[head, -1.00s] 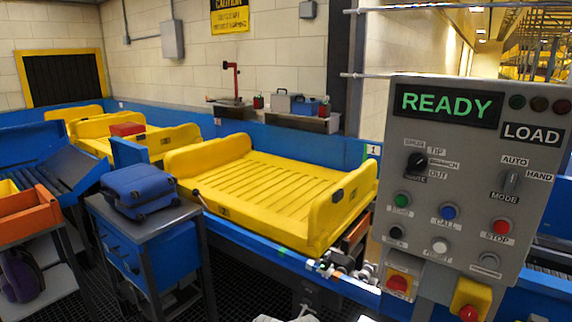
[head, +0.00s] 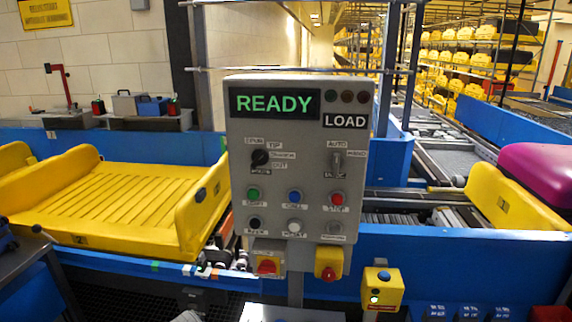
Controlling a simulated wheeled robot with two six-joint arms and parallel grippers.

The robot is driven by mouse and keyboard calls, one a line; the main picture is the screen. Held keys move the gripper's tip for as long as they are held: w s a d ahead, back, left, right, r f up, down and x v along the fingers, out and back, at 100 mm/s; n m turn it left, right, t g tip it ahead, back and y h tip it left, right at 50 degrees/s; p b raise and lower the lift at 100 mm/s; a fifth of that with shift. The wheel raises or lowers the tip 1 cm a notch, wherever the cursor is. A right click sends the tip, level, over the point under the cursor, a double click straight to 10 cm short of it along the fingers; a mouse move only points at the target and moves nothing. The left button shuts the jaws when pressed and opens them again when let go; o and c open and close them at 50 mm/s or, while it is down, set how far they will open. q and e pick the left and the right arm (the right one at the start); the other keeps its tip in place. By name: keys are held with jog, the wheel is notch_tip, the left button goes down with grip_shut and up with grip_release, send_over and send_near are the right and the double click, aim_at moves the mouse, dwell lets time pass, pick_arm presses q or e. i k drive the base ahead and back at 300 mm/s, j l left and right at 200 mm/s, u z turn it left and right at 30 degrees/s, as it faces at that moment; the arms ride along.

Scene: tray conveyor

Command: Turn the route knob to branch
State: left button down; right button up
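The route knob (head: 260,158) is a small black selector at the upper left of the grey control panel (head: 240,215). Small labels surround it, with SPUR at upper left, TIP above, a blurred label that looks like BRANCH at right and OUT at lower right. Its pointer is too small to read surely. The panel's screen (head: 274,103) reads READY in green, and a plate (head: 345,121) beside it reads LOAD. Neither of my grippers shows in the head view.
A mode switch (head: 336,160) sits right of the knob, above several coloured buttons. A yellow tray (head: 204,215) stands left; a yellow tray with a magenta case (head: 540,170) stands right.

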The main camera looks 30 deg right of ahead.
aim_at(260, 156)
jog(key=k+l, duration=0.25)
jog(key=l, duration=0.2)
jog(key=k+l, duration=0.2)
jog(key=l, duration=0.2)
jog(key=k+l, duration=0.15)
jog(key=l, duration=0.2)
jog(key=z, duration=0.05)
